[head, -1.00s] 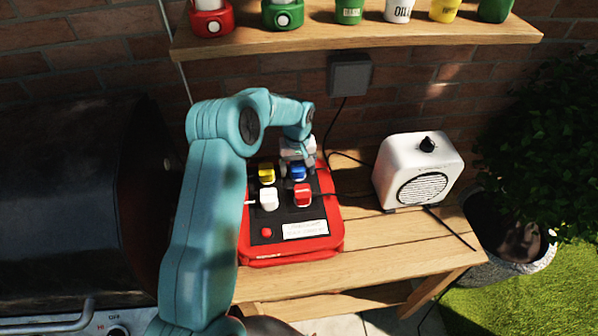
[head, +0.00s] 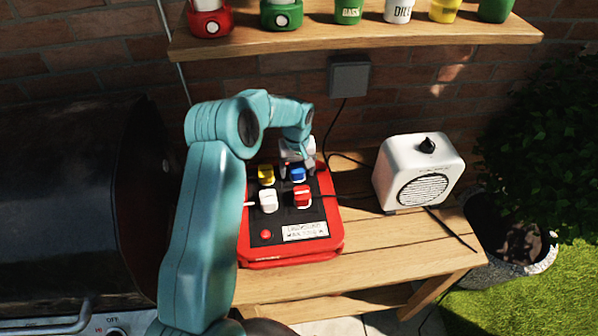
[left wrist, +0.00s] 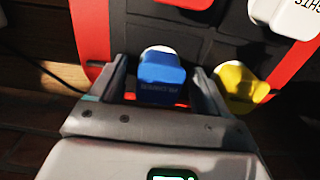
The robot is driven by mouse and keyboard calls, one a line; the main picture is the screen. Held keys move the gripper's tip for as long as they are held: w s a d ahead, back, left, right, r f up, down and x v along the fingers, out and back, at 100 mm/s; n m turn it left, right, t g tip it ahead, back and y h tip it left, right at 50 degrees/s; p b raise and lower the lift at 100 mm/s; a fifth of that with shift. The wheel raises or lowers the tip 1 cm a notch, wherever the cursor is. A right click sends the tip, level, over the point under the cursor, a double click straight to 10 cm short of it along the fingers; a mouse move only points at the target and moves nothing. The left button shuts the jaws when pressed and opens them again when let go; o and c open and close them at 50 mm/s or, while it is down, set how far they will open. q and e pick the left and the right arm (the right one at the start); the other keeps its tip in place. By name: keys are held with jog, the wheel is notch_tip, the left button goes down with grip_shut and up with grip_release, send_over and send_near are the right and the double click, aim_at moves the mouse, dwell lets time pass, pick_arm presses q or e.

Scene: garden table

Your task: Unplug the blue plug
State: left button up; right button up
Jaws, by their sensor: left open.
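The blue plug (head: 298,174) sits in the far right socket of the red and black power box (head: 262,255) on the wooden table. My left gripper (head: 297,168) is at the blue plug from the wall side. In the left wrist view the blue plug (left wrist: 162,78) stands between the two fingers of my open left gripper (left wrist: 162,82), with a finger on each side. I cannot tell whether the fingers touch it. The yellow plug (head: 266,174), white plug (head: 268,201) and red plug (head: 302,196) are in the box too. My right gripper is not in view.
A white speaker-like appliance (head: 420,172) stands right of the box. A shelf (head: 350,42) with pots and lanterns runs above, and a grey wall box (head: 350,75) hangs below it. A dark grill (head: 70,200) fills the left. The table front is clear.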

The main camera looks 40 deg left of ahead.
aim_at(297, 167)
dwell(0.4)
pick_arm(q)
jog(key=c, duration=1.4)
jog(key=shift+w+r+p, duration=0.1)
jog(key=shift+r+p, duration=1.2)
jog(key=shift+r, duration=1.75)
